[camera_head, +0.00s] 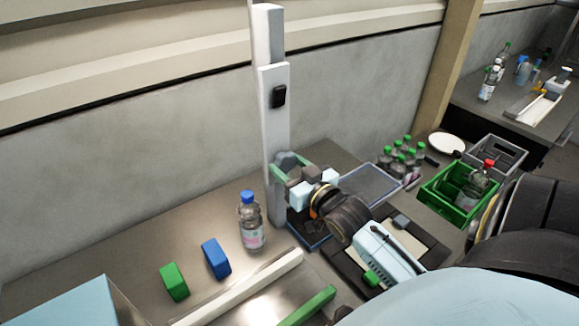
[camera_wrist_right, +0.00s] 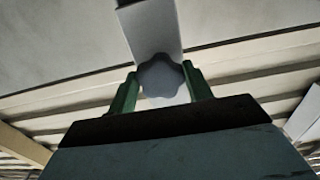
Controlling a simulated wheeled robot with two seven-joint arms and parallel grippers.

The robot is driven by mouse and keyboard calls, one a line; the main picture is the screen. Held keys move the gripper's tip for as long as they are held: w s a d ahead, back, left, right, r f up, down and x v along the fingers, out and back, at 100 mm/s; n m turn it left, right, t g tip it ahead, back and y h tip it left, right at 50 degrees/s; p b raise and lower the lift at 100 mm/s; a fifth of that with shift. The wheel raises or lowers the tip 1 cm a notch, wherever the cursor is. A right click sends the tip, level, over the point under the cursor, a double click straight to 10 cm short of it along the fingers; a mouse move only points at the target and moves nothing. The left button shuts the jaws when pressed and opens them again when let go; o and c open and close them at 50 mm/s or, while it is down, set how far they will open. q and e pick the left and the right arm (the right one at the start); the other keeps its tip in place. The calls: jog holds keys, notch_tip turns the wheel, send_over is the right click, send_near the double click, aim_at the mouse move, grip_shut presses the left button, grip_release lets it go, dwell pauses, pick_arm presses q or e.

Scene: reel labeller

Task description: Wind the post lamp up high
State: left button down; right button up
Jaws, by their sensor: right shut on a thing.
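The post lamp's white post (camera_head: 275,125) stands upright at the back of the bench, with a narrower white upper section (camera_head: 267,35) and a small black block (camera_head: 279,96) on its face. My left gripper is not in view.
A blue-capped bottle (camera_head: 252,225) stands just left of the post, near blue (camera_head: 216,258) and green (camera_head: 174,282) blocks. A white rail (camera_head: 240,287) lies in front. Right are green-capped bottles (camera_head: 402,155), a green crate (camera_head: 435,192) and a grey crate (camera_head: 518,153).

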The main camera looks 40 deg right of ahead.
dwell(0.3)
jog(key=m+p, duration=0.3)
jog(key=shift+r+m, duration=0.15)
jog(key=shift+m, duration=0.25)
jog(key=m+p, duration=0.2)
jog(key=shift+a+m, duration=0.1)
jog(key=shift+m, duration=0.2)
jog(key=shift+m+p, duration=0.35)
jog(key=shift+m, duration=0.55)
jog(key=m, duration=1.1)
jog(key=shift+m, duration=0.4)
